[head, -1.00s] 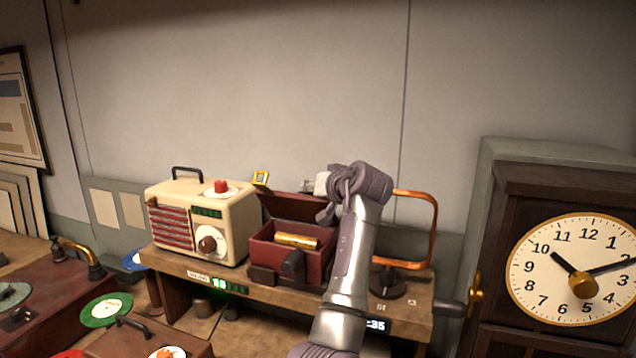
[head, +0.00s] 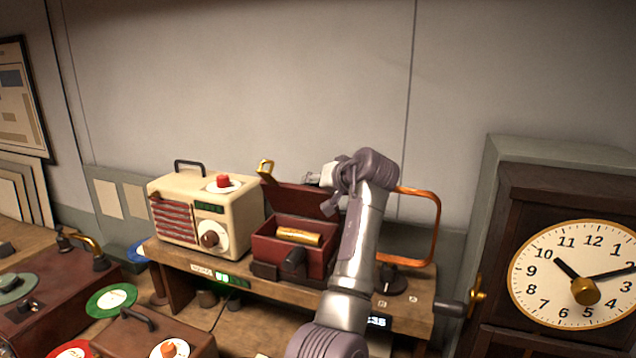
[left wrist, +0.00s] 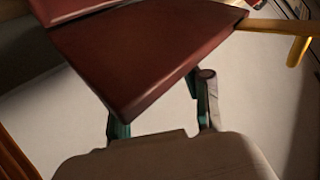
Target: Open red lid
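The red lid (head: 302,200) stands raised at the back of the red box (head: 305,264) on the wooden shelf. A gold roll (head: 299,236) lies inside the box. A gold latch (head: 266,170) sticks up from the lid's upper left corner. My left gripper (head: 319,178) is at the lid's upper right edge. In the left wrist view, the dark red lid (left wrist: 140,55) crosses in front of the fingers (left wrist: 160,113), which are spread apart. Their tips are hidden behind the lid, so contact cannot be confirmed. My right gripper is not in view.
A cream radio (head: 205,215) stands close left of the box. A copper loop on a stand (head: 437,225) is close behind my arm on the right. A large clock (head: 580,275) stands further right. The wall is behind the shelf.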

